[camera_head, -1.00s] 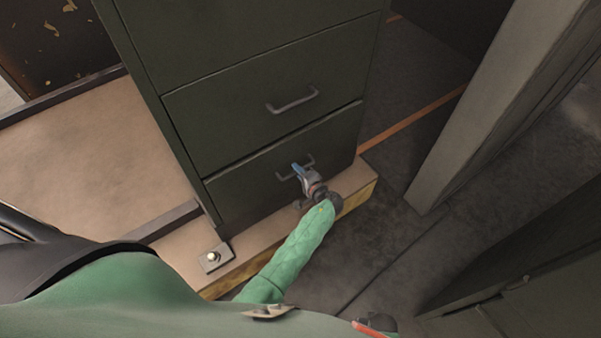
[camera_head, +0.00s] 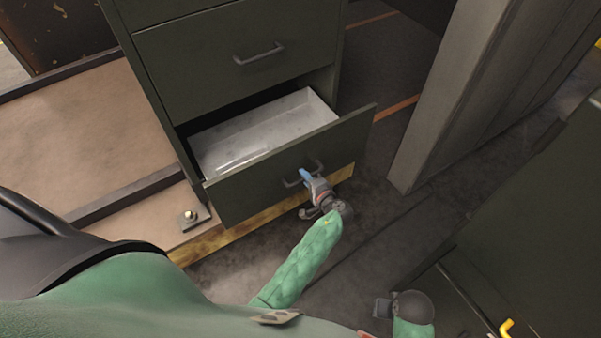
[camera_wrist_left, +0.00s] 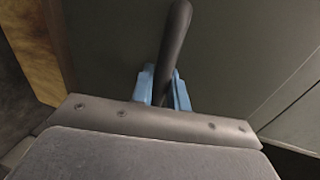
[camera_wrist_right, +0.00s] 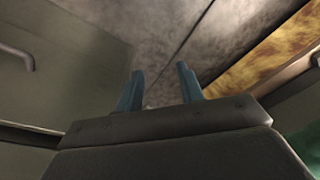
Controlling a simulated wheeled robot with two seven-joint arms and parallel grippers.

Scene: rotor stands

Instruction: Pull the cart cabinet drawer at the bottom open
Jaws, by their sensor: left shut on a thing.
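The dark green cabinet (camera_head: 235,30) stands on a low platform in the head view. Its bottom drawer (camera_head: 262,182) is pulled well out, and its pale, empty inside shows. The drawer's grey handle (camera_head: 318,166) is on the front panel. My left gripper (camera_head: 305,176) is shut on this handle; in the left wrist view the blue fingers (camera_wrist_left: 163,90) sit on both sides of the dark bar (camera_wrist_left: 174,45). My right gripper (camera_wrist_right: 160,88) is open and empty in the right wrist view, with a gap between its fingers. In the head view only part of my right arm shows at the lower right.
The drawer above (camera_head: 240,60) is shut. A thick grey post (camera_head: 440,110) stands to the right of the cabinet. A dark green panel (camera_head: 540,220) with a yellow handle (camera_head: 506,328) is at the lower right. Floor between them is clear.

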